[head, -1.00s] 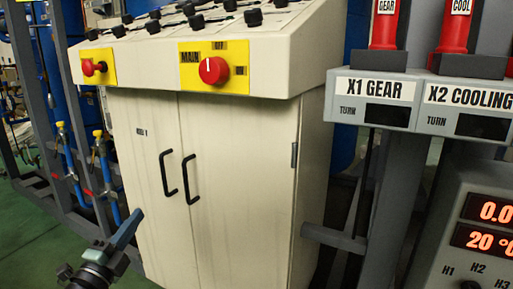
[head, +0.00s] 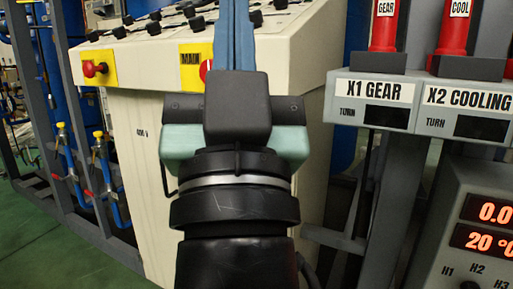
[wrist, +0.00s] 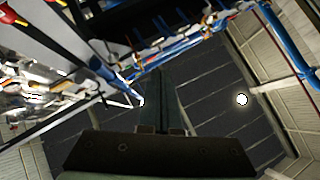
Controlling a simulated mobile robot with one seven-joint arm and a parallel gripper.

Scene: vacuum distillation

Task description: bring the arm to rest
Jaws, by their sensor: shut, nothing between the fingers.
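My gripper (head: 235,35) stands upright in the middle of the head view, with its blue fingers together and nothing between them. The fingers reach up in front of the control cabinet's sloped panel. In the wrist view the closed fingers (wrist: 158,100) point up toward the ceiling. My wrist and forearm fill the lower middle of the head view and hide most of the cabinet doors and part of the red main switch (head: 204,72).
The cream control cabinet (head: 310,150) stands behind my arm. At right are the X1 GEAR box (head: 375,100), the X2 COOLING box (head: 465,108) and a grey unit with red displays (head: 490,238). Blue pipes (head: 75,175) stand at left. Green floor (head: 50,250) shows at lower left.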

